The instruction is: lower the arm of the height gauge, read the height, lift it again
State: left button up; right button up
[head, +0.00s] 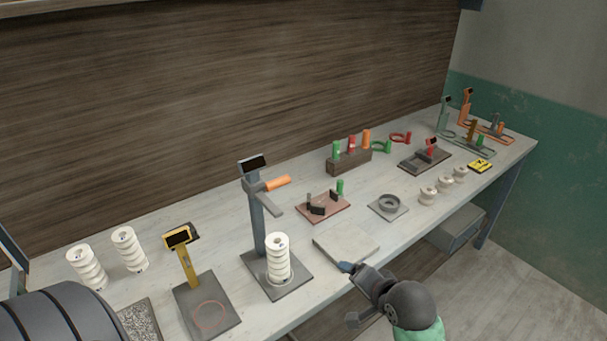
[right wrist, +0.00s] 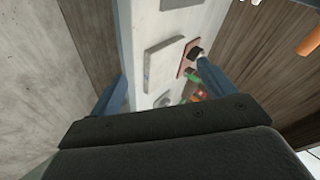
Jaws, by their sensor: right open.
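The height gauge has a blue-grey column (head: 258,225) with a dark display at its top. Its arm (head: 264,198) has an orange handle (head: 277,184) and stands high on the column, apart from the stack below. A white ribbed stack (head: 279,260) stands upright on the gauge's grey base (head: 284,290). The display's reading is too small to make out. My right gripper (head: 348,268) is at the table's front edge, right of the gauge, near a pale square slab. In the right wrist view its blue fingers (right wrist: 165,95) are apart with nothing between them. My left gripper is not in view.
The pale slab (head: 346,243) lies right of the gauge. A yellow-posted scale (head: 183,262) and two white ribbed stacks (head: 129,250) stand to the left. A pink plate (head: 322,207), a ring on a grey plate (head: 389,205) and a peg block (head: 349,160) lie farther right.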

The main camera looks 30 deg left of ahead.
jog(key=w+a+r+y+p, duration=0.2)
jog(key=a+r+p, duration=0.2)
jog(key=a+r, duration=0.8)
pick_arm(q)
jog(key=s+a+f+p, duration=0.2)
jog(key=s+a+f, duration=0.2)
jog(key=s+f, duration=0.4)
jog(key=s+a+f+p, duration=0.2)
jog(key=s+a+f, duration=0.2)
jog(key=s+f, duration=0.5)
pick_arm(e)
jog(key=m+g, duration=0.2)
jog(key=m, duration=0.1)
send_near(283, 182)
jog(key=b+x, duration=0.3)
jog(key=x, duration=0.3)
jog(key=shift+d+f, duration=0.15)
jog(key=shift+w+a+f, duration=0.15)
jog(key=shift+a+f, duration=0.05)
jog(key=shift+a, duration=0.1)
pick_arm(q)
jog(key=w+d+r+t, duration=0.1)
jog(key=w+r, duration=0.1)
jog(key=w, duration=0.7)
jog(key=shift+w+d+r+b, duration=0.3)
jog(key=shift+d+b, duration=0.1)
jog(key=shift+b, duration=0.05)
pick_arm(e)
jog(key=shift+x, duration=2.35)
jog(key=shift+a+r, duration=0.15)
